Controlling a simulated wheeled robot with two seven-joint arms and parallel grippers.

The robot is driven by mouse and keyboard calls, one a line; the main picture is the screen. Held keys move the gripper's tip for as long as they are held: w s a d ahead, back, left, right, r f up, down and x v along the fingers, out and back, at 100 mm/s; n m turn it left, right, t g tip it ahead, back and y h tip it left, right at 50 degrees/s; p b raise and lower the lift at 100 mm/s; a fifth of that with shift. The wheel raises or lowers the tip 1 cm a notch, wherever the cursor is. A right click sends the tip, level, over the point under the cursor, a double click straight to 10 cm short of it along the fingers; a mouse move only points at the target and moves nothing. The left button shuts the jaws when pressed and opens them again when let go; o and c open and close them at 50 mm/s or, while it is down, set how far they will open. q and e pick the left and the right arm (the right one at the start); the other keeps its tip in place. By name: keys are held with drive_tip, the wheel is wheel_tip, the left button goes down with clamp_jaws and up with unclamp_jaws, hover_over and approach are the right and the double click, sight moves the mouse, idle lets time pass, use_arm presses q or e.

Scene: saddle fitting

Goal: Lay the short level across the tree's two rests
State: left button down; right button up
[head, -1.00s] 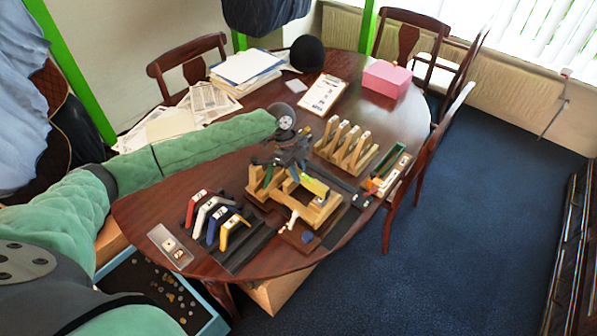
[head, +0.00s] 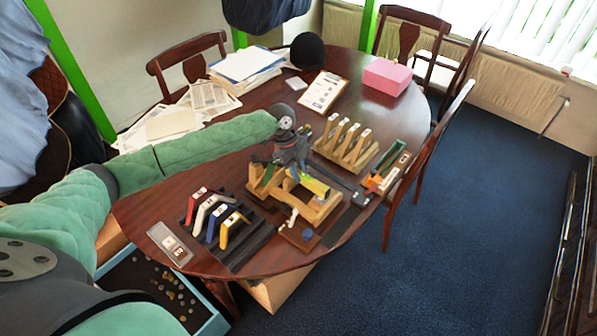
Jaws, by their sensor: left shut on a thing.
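The tree (head: 325,211) is a light wooden frame with upright blocks, standing near the table's front edge. A small yellow-green bar, which looks like the short level (head: 314,187), is at the tree's top, slanting down to the right. My left gripper (head: 297,170) is over the tree, pointing down, shut at the bar's upper left end. The fingers are small and dark, and partly hide the grip and the rests behind them. I cannot tell whether the bar touches both rests. My right gripper is not in view.
A rack with red, white, blue and yellow angled pieces (head: 226,232) stands left of the tree. A wooden slotted rack (head: 345,143) stands behind it. A green-edged tray (head: 389,158) lies to the right. Papers, a clipboard and a pink box (head: 387,76) are farther back.

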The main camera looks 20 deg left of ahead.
use_arm(q)
drive_tip(key=shift+f, duration=0.3)
drive_tip(key=c, duration=1.7)
unclamp_jaws()
drive_tip(key=o, duration=0.4)
drive_tip(key=shift+c, duration=0.2)
drive_tip(key=shift+o, duration=0.9)
drive_tip(key=o, duration=0.3)
drive_tip(key=shift+o, duration=0.2)
drive_tip(key=shift+r+p, duration=1.05)
drive_tip(key=shift+r, duration=0.1)
drive_tip(key=shift+r+p, duration=0.85)
drive_tip(key=shift+r, duration=0.5)
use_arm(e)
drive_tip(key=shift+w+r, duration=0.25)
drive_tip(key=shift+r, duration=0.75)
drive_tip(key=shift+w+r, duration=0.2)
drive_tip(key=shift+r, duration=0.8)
use_arm(q)
drive_tip(key=shift+r, duration=0.15)
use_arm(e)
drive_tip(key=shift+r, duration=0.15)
